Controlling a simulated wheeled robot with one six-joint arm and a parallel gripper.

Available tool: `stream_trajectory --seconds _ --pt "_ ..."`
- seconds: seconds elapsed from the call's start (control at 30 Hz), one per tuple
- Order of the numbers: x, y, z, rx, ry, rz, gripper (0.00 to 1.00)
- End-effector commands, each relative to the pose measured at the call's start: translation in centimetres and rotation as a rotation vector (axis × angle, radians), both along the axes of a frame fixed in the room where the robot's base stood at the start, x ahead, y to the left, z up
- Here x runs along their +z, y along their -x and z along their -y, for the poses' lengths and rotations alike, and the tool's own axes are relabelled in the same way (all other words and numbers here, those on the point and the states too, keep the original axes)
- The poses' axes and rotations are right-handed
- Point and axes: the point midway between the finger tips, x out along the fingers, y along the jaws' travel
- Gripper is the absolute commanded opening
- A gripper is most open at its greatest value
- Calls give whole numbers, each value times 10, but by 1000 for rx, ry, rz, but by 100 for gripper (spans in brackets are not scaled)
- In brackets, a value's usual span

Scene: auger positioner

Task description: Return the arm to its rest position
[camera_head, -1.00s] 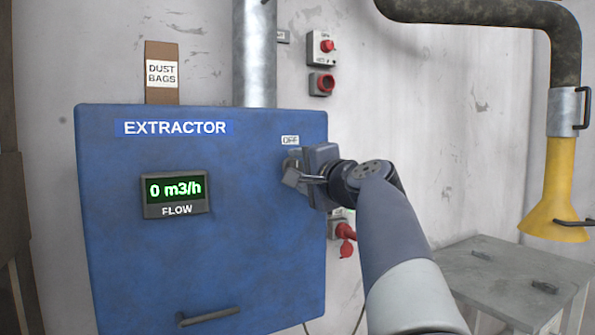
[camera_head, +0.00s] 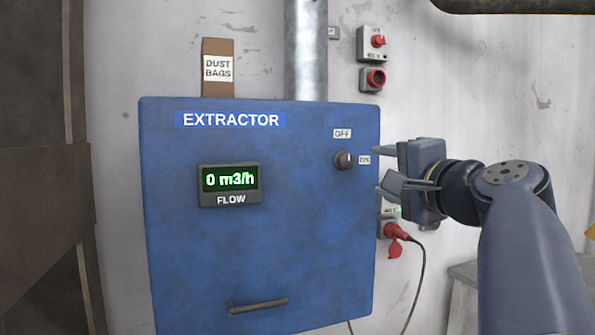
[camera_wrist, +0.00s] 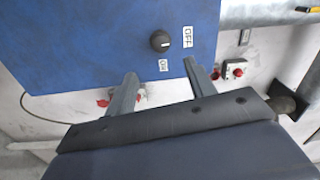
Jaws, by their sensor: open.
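My gripper (camera_head: 383,168) is open and empty. In the head view it is just right of the extractor's rotary knob (camera_head: 343,160), apart from it. The knob is dark and round, with an OFF label (camera_head: 342,133) above and an ON label (camera_head: 364,160) to its right. Its light mark seems to point toward ON. In the wrist view the two fingers (camera_wrist: 160,88) are spread, and the knob (camera_wrist: 160,41) is beyond them on the blue panel. My arm reaches in from the lower right.
The blue extractor cabinet (camera_head: 190,270) has a flow display (camera_head: 230,184) reading 0 m3/h and a handle (camera_head: 258,305). A red plug (camera_head: 397,232) with a cable is below my gripper. Red switches (camera_head: 377,41) are on the wall above. A grey table edge (camera_head: 463,275) shows at lower right.

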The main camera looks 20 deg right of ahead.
Motion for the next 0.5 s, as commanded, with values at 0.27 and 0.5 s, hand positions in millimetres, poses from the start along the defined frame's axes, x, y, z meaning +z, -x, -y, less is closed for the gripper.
stream_trajectory --seconds 0.27,0.5 --pt "1 -6 0 2 -1 0 52" --pt "2 -37 -2 5 -3 -2 52"
